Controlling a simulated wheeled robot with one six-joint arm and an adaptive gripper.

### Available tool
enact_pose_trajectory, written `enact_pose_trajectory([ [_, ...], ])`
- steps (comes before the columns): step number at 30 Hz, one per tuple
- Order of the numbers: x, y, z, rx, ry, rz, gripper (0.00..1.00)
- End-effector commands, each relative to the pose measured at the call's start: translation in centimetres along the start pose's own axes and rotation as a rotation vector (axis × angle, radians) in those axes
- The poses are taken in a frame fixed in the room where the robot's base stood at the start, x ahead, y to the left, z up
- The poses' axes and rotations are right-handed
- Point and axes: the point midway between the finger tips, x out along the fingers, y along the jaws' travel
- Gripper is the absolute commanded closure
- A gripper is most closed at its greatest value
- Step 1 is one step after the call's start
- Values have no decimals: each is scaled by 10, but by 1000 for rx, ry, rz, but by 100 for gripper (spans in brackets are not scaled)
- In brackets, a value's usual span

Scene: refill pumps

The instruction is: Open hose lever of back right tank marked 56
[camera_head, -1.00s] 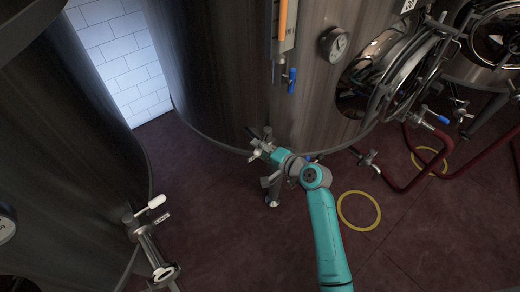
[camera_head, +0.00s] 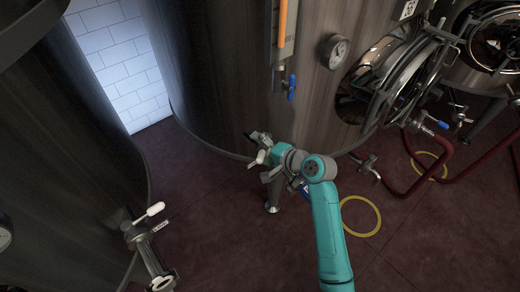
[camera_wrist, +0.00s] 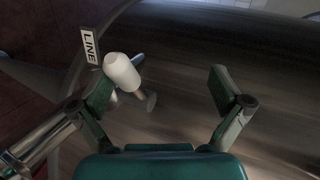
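The tank (camera_head: 235,70) in front of me is tall, dark and cylindrical; a small number tag (camera_head: 407,9) at its upper right is too small to read surely. My gripper (camera_head: 262,150) is at the lower part of this tank. In the wrist view my gripper (camera_wrist: 160,82) is open, its two fingers spread apart. A white-ended lever (camera_wrist: 122,72) shows between the fingers, close beside the left finger; I cannot tell whether they touch. A tag reading LINE (camera_wrist: 89,45) is just left of it. In the head view my gripper hides this lever.
Another dark tank (camera_head: 65,150) stands at the left, with its own white-handled valve (camera_head: 155,209). Red hoses (camera_head: 400,190) and yellow floor rings (camera_head: 360,215) lie right. The dark red floor between is clear.

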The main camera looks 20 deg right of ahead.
Motion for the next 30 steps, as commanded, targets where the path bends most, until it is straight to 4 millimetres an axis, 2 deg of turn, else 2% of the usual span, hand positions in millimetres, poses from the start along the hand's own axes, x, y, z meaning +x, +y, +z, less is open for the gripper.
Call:
enact_pose_trajectory([
  [1, -21, -64, -3, -53, 28, -112, 28],
  [7, -21, -64, -2, -53, 27, -112, 28],
  [8, 0, -9, -1, 0, 1, -14, 28],
  [18, -15, -7, -2, -1, 3, -14, 43],
  [19, -16, -7, -3, -1, 3, -14, 50],
  [30, -38, 2, -4, 1, 2, -2, 50],
])
